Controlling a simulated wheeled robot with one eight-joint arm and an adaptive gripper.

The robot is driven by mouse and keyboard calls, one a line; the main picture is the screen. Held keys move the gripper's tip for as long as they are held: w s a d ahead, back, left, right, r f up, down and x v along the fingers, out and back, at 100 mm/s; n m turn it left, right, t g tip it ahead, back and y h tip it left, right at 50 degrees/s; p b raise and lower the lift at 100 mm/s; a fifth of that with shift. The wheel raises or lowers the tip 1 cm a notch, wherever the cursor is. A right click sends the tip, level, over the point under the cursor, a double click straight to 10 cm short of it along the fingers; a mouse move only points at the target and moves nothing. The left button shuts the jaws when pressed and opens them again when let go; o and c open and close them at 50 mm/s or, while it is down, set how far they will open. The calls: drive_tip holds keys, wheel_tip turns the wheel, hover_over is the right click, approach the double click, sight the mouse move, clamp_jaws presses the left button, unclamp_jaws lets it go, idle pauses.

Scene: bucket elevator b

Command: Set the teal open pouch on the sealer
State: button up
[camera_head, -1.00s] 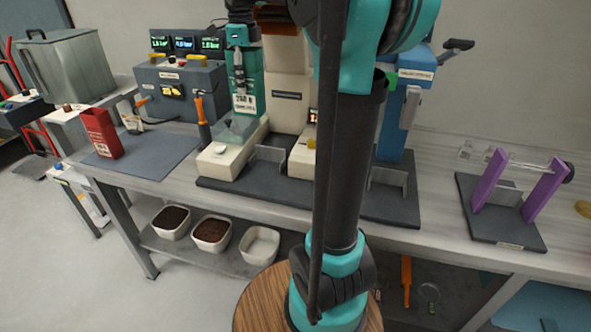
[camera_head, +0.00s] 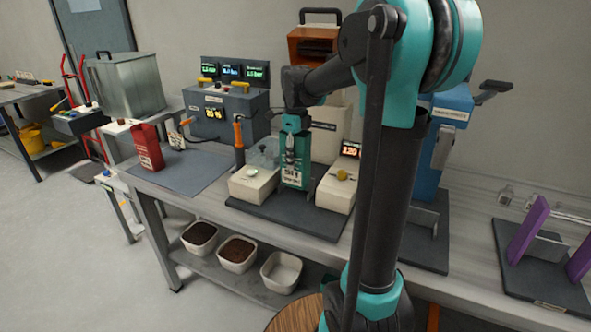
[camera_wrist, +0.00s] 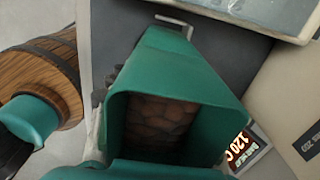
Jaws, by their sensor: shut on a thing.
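The teal pouch (camera_head: 295,164) has a white label and hangs upright from my gripper (camera_head: 293,122), which is shut on its upper part. In the wrist view the pouch (camera_wrist: 185,60) is open at the top, with brown lumps inside. The sealer has a dark base (camera_head: 292,214), a cream block on the left (camera_head: 250,188), and a cream block with a "120" display and a yellow knob on the right (camera_head: 338,190). The pouch appears between these blocks; whether its bottom touches the base is hidden. The display also shows in the wrist view (camera_wrist: 248,148).
A red pouch (camera_head: 147,147) stands on a grey mat (camera_head: 190,172) at the left. A grey control box (camera_head: 222,112) stands behind. A blue machine (camera_head: 450,125) and a purple-posted stand (camera_head: 527,230) are at the right. White bins (camera_head: 237,253) sit on the lower shelf.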

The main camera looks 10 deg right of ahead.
drive_tip(key=shift+f, duration=2.15)
drive_tip(key=shift+f, duration=0.1)
drive_tip(key=o, duration=0.9)
drive_tip(key=shift+c, duration=0.2)
wheel_tip(320, 180, up, 12)
drive_tip(key=shift+r, duration=0.1)
